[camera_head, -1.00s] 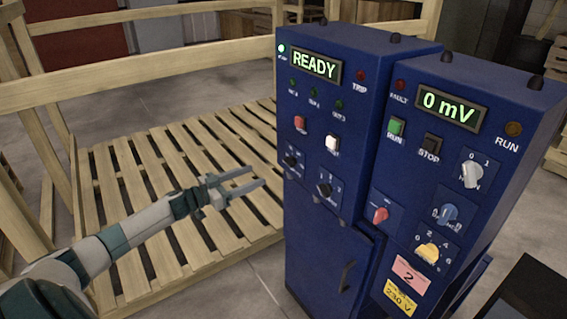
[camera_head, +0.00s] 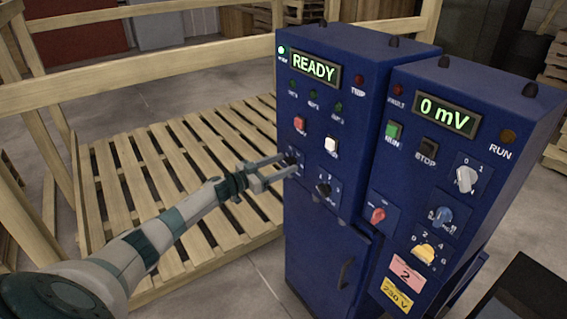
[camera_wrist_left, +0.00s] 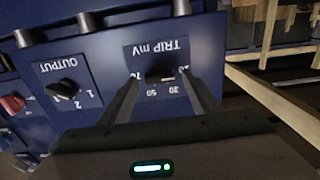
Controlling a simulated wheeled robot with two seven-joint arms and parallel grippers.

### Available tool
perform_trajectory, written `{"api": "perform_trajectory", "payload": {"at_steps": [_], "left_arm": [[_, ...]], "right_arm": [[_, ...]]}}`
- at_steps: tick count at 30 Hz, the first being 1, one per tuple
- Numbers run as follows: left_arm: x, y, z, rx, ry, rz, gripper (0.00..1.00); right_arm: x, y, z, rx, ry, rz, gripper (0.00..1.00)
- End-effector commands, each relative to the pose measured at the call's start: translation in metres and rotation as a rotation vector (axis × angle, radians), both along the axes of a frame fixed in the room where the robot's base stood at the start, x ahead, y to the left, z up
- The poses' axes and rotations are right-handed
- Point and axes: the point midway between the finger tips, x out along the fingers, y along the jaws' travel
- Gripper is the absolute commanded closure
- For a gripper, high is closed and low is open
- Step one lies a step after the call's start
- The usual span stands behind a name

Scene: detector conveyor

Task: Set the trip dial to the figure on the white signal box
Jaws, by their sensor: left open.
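The trip dial is a small black knob (camera_wrist_left: 160,74) under an upside-down "TRIP mV" label in the left wrist view. Figures ring it, among them 10, 50 and 70; a pale mark shows on its right part. In the head view the dial (camera_head: 291,160) is at the lower left of the left blue cabinet and partly hidden. My left gripper (camera_head: 285,165) is open, its fingertips close to the panel around the dial. In the wrist view its fingers (camera_wrist_left: 165,88) lie either side of the knob; contact cannot be told. I see no white signal box. My right gripper is not in view.
The black OUTPUT knob (camera_head: 323,188) sits right of the trip dial. Red (camera_head: 300,124) and white (camera_head: 331,144) buttons are above. The left cabinet's display (camera_head: 314,68) reads READY; the right one (camera_head: 446,114) reads 0 mV. A wooden pallet (camera_head: 150,190) lies left.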

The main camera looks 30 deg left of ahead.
Motion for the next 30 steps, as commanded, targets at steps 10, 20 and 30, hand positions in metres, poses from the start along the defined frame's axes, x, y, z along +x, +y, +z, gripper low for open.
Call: {"api": "perform_trajectory", "payload": {"at_steps": [10,20,30], "left_arm": [[0.0065,-0.0031,0.0002,0.0,0.0,-0.001,0.44],[0.0062,-0.0028,0.0002,0.0,0.0,-0.001,0.85],[0.0061,-0.0025,-0.0006,0.03,-0.012,0.0,0.85]], "right_arm": [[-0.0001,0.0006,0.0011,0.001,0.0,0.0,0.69],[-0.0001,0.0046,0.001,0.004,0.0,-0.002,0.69],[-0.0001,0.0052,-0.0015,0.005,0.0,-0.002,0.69]]}}
